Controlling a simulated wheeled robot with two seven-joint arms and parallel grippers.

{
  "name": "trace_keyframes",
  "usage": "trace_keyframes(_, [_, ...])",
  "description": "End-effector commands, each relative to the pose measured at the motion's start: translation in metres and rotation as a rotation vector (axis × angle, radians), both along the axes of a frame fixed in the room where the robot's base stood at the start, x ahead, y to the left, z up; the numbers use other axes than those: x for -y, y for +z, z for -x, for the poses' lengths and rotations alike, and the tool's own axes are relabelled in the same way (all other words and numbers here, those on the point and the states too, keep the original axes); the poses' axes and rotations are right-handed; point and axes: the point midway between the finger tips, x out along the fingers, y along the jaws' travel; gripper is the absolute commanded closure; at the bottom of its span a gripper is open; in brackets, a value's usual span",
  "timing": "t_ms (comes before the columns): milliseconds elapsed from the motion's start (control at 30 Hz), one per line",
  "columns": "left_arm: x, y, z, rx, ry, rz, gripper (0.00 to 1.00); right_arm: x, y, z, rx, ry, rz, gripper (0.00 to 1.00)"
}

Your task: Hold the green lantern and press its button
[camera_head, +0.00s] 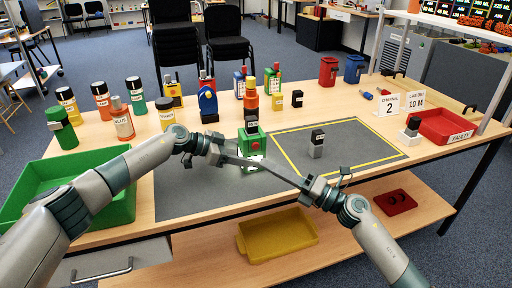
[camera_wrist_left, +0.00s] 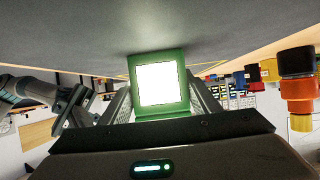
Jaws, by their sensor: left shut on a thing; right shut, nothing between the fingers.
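In the left wrist view the lantern (camera_wrist_left: 134,70) shows a green frame around a bright white panel. My left gripper (camera_head: 240,160) is shut on it from the left, with a finger on each side in the wrist view. My right gripper (camera_head: 266,167) is shut and empty, its tip close to the lantern's lower front; I cannot tell if it touches. The button cannot be made out.
A green tray (camera_head: 118,212) lies at left and a red tray (camera_head: 447,126) at right. Several labelled bottles stand at the back left. An orange cylinder (camera_head: 251,102) shows just behind the lantern.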

Motion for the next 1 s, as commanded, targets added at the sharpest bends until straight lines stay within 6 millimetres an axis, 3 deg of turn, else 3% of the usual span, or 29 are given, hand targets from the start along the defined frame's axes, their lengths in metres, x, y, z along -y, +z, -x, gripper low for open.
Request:
trace_keyframes(433, [0.0001,-0.0001,0.0001,0.0,0.0,0.0,0.71,-0.0001,0.0001,-0.0002,0.0,0.0,0.0,1.0])
trace_keyframes(467, [0.0001,-0.0001,0.0001,0.0,0.0,0.0,0.39,-0.0001,0.0001,-0.0002,0.0,0.0,0.0,1.0])
trace_keyframes(533, [0.0001,-0.0001,0.0001,0.0,0.0,0.0,0.22,-0.0001,0.0001,-0.0002,0.0,0.0,0.0,1.0])
trace_keyframes(1000, [-0.0034,0.0031,0.0008,0.0,0.0,0.0,0.22,-0.0001,0.0054,-0.0001,0.0,0.0,0.0,1.0])
